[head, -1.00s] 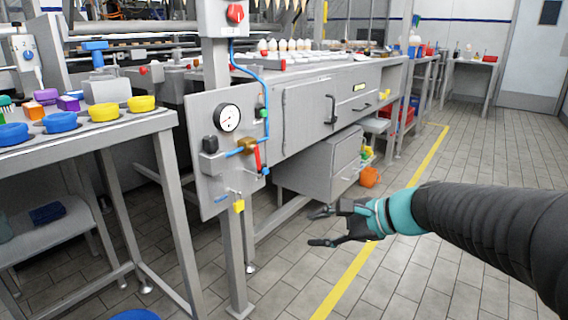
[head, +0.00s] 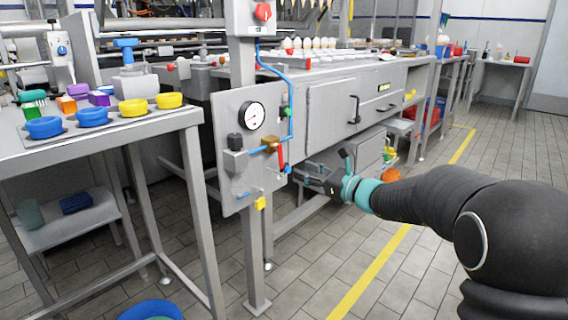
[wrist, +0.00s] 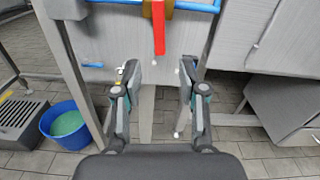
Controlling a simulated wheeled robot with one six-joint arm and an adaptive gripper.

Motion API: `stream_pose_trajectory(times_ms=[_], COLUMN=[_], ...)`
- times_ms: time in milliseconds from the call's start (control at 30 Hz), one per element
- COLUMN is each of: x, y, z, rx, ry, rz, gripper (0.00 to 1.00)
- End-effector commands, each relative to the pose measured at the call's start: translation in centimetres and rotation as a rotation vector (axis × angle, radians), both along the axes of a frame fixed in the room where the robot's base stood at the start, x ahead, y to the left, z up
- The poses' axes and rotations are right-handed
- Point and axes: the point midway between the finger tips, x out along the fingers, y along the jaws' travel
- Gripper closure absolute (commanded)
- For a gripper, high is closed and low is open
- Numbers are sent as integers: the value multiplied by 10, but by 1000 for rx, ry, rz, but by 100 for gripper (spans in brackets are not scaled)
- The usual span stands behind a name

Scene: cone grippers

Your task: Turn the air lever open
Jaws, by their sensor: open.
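The red air lever (head: 280,154) hangs down from a brass valve (head: 271,145) on the blue pipe of the grey upright panel (head: 233,188). In the wrist view the red lever (wrist: 158,28) points straight down below the brass valve (wrist: 172,5), ahead of my gripper and in line with the gap between its fingers. My gripper (head: 305,177) is just right of the panel, near the lever's lower end. In the wrist view my gripper (wrist: 158,70) is open and empty, and the lever looks apart from both fingertips.
The panel also carries a round gauge (head: 251,116) and a yellow tag (head: 260,203). A table (head: 112,131) with coloured cups stands left. A grey cabinet (head: 329,119) is behind my gripper. A blue bucket (wrist: 66,124) stands on the floor.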

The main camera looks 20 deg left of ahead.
Motion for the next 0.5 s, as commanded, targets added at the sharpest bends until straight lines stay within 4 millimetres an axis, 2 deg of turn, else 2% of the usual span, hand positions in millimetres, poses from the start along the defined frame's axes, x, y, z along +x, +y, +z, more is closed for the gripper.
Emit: stream_pose_trajectory(times_ms=[100, 300, 500], x=[8, 21, 30], y=[22, 53, 71], z=[0, 0, 0], rx=[0, -1, -1], ry=[0, 0, -1], rz=[3, 1, 0], gripper=[58, 58, 58])
